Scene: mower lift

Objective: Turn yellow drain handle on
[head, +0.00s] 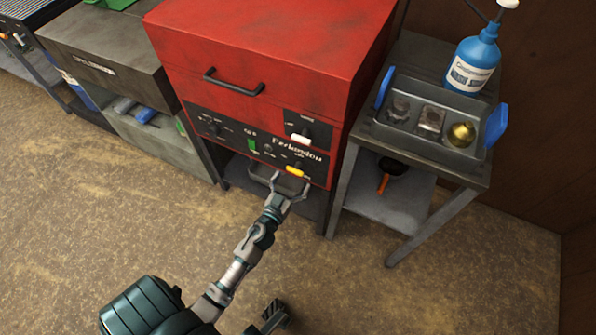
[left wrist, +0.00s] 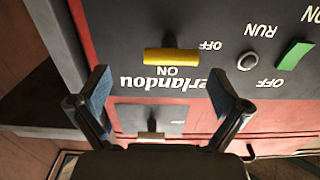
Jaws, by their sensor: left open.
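The yellow drain handle (head: 296,172) is on the lower right of the dark control panel (head: 225,131) on the red machine (head: 262,50). In the left wrist view the yellow handle (left wrist: 172,56) lies horizontally, with upside-down OFF and ON labels near it. My left gripper (head: 285,184) is just in front of the panel's lower edge, near the handle. In the left wrist view its two fingers (left wrist: 160,84) are spread wide and empty, with the handle ahead of the gap and not visibly touched.
A white handle (head: 300,139) and a green switch (head: 252,146) share the panel. A grey side table (head: 420,150) stands close on the right, with a blue-handled tray (head: 428,148) and a blue bottle (head: 473,62). A grey cabinet (head: 105,60) stands left. The floor in front is open.

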